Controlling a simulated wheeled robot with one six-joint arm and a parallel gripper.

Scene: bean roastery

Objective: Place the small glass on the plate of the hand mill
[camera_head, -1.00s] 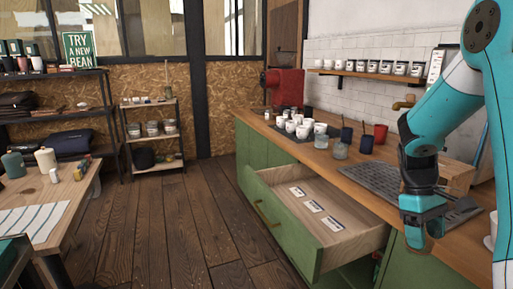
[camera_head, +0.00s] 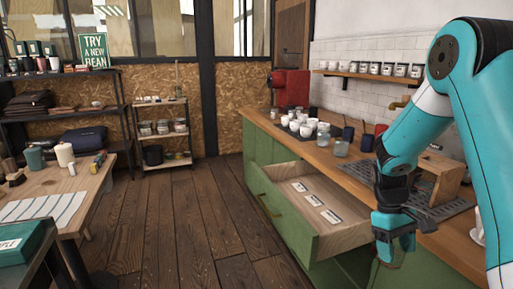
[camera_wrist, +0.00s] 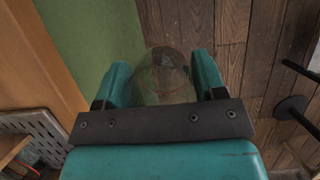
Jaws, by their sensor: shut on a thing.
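My gripper (camera_head: 393,250) hangs low in front of the green counter, to the right of the open drawer. In the wrist view my gripper (camera_wrist: 165,85) is shut on a clear small glass (camera_wrist: 165,65), held between its two teal fingers above the wooden floor. In the head view I cannot make the glass out. A brown wooden item (camera_head: 13,172) stands at the left edge of the table; it may be the hand mill, but it is too small to tell, and I cannot see a plate on it.
The drawer (camera_head: 300,243) juts out from the counter. Cups and glasses stand on the countertop (camera_head: 340,172). The left table (camera_head: 92,190) bears a green canister (camera_head: 35,158), a cream bottle (camera_head: 65,155) and striped paper. A teal box (camera_head: 22,243) is nearer. The floor between is clear.

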